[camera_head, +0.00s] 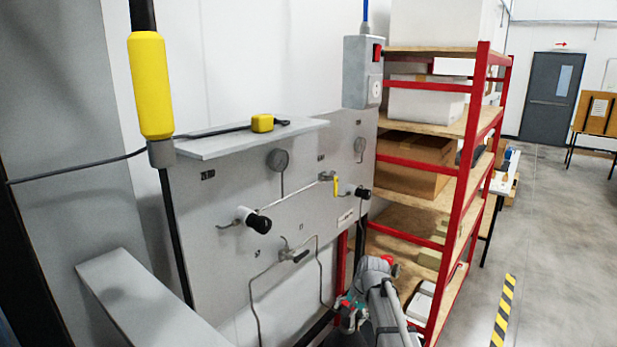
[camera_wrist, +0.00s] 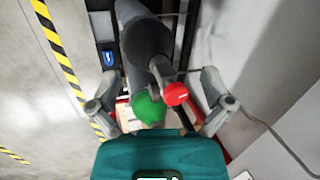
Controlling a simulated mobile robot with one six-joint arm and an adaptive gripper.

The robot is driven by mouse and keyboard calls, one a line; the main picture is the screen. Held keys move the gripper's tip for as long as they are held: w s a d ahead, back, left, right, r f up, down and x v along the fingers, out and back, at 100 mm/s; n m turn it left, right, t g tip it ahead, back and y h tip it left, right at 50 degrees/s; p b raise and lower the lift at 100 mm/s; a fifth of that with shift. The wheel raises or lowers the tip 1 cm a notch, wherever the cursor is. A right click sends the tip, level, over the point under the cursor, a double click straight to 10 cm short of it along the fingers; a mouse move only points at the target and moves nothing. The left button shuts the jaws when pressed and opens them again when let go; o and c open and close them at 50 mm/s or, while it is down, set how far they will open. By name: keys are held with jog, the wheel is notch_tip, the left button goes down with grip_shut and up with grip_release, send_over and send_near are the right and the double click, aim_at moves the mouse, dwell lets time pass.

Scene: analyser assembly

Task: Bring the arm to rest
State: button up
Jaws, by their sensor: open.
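My gripper (camera_wrist: 158,104) shows in the wrist view with its two grey fingers spread wide on either side of a teal body. It is open, and no object is clamped between the fingers. Beyond them are a dark cylinder-like part, a green round part (camera_wrist: 150,107) and a red knob (camera_wrist: 175,94). I cannot tell how far these are from the fingertips. In the head view my grey arm, with teal parts, is low in the middle, in front of the panel's lower right and the red shelf. The fingers cannot be made out clearly there.
A grey panel (camera_head: 225,185) carries gauges, black knobs and thin tubing. A ledge (camera_head: 250,138) on it holds a yellow-and-black tool (camera_head: 262,123). A red-framed shelf (camera_head: 462,190) with boxes stands right of the panel. Open floor (camera_head: 560,230) lies farther right.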

jog(key=s+d+f+n+h+b, duration=0.1)
jog(key=s+d+n, duration=0.1)
jog(key=s, duration=0.7)
jog(key=s+d+f+n+g+h, duration=0.1)
jog(key=s+d+f+n+h, duration=0.1)
jog(key=s, duration=0.8)
jog(key=shift+d+n+b, duration=0.35)
jog(key=shift+d+n, duration=0.15)
jog(key=shift+n, duration=0.6)
